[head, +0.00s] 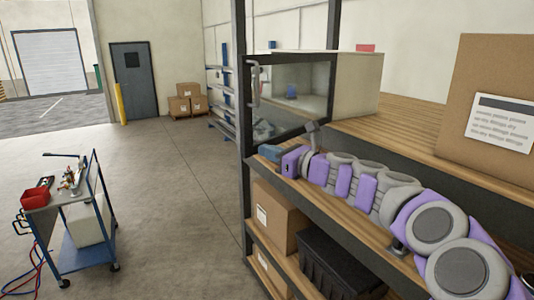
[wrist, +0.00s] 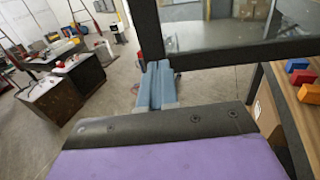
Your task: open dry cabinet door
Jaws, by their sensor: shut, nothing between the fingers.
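The dry cabinet (head: 358,85) is a cream box on the upper wooden shelf. Its dark-framed glass door (head: 318,60) reaches left past the body and seems to stand at an angle to it; how far it is open I cannot tell. A pale upright handle (head: 255,85) is near the door's left edge. My gripper (head: 268,152) is just below the door's lower left part, under the handle. In the wrist view its blue fingers (wrist: 155,85) are together and empty. A dark frame (wrist: 240,52) crosses above and right of them; whether they touch it is unclear.
A dark rack post (head: 241,190) stands left of the gripper. A labelled carton (head: 490,110) is on the shelf at right. Cartons (head: 278,215) and a black crate (head: 335,265) fill lower shelves. A blue trolley (head: 85,240) stands left; open floor (head: 170,210) lies between.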

